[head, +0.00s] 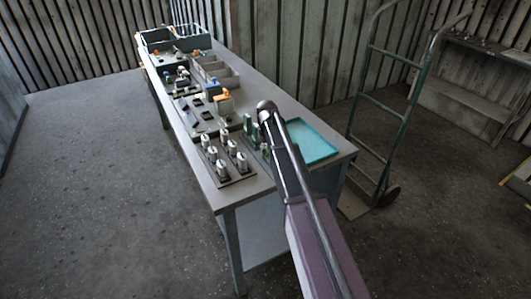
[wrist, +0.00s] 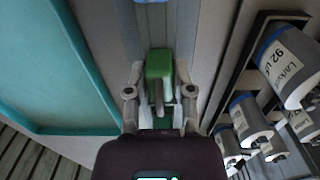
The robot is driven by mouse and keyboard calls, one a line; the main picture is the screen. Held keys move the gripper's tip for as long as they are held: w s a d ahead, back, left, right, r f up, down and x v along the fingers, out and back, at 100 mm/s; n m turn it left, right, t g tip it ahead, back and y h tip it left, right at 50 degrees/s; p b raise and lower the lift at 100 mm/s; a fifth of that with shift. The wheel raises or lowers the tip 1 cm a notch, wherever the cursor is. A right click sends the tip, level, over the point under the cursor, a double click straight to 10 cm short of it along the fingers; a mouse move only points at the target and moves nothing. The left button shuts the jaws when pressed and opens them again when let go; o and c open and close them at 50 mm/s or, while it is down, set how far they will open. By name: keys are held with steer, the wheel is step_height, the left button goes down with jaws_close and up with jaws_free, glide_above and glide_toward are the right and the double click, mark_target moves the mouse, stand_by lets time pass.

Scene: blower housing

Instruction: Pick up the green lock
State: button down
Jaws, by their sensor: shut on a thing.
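The green lock (wrist: 160,64) shows in the middle of the wrist view, with a green block-shaped body and a grey shackle towards me. My gripper (wrist: 160,78) has one finger on each side of the lock and is shut on it. The lower part of the lock is partly hidden by the fingers and wrist. In the head view my arm covers much of this spot, and I cannot clearly make out the gripper or its hold there.
A teal tray (head: 306,142) lies right of my arm on the long table (head: 284,98). White labelled cylinders (wrist: 287,66) stand in a dark rack close to my gripper, on the right in the wrist view. Bins and parts fill the table's far end. A hand truck (head: 389,119) stands beside it.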

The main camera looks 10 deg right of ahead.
steer(key=shift+r, duration=0.1)
stand_by(0.3)
step_height(320, 180, up, 10)
steer(key=p, duration=1)
stand_by(0.5)
steer(key=shift+w, duration=0.1)
stand_by(0.6)
